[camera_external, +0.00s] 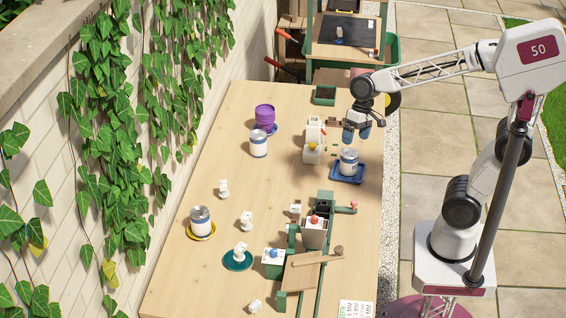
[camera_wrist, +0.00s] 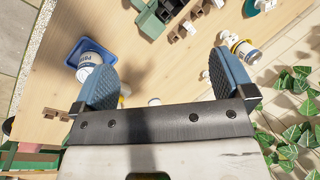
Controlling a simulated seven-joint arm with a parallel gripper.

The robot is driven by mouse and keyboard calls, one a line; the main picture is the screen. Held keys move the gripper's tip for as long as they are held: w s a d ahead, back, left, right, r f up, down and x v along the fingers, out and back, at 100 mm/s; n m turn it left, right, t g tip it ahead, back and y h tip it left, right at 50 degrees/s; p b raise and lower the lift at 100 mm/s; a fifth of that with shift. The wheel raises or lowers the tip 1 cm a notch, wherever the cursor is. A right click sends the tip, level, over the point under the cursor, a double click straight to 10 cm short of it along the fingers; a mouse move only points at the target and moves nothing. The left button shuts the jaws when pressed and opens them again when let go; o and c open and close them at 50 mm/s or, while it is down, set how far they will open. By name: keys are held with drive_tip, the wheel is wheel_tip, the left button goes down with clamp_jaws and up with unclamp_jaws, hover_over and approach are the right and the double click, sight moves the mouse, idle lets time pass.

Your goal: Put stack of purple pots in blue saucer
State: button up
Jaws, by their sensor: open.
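The stack of purple pots (camera_external: 265,114) stands upright at the far left of the table, on or against a purple-blue dish (camera_external: 271,129) mostly hidden beneath it. The only clearly blue dish is a squarish blue saucer (camera_external: 338,177) at the right table edge, with a white can (camera_external: 349,160) standing in it. That blue saucer also shows at upper left in the wrist view (camera_wrist: 73,57). My gripper (camera_external: 356,134) is open and empty above the table's right side, beyond the blue saucer. Its blue-grey fingers (camera_wrist: 166,76) are wide apart. The purple pots are not seen in the wrist view.
A white can (camera_external: 258,145) stands just in front of the purple pots. A green-and-wood fixture (camera_external: 310,255), another can (camera_external: 200,220) on a yellow saucer, and a teal saucer (camera_external: 237,262) occupy the near half.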

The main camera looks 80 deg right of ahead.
drive_tip(key=s+a+n+h, duration=0.1)
drive_tip(key=s+n, duration=0.2)
drive_tip(key=s, duration=0.3)
drive_tip(key=s+a+f+n+t+h, duration=0.1)
drive_tip(key=s+a+n+h, duration=0.1)
drive_tip(key=s, duration=0.5)
drive_tip(key=shift+n, duration=0.7)
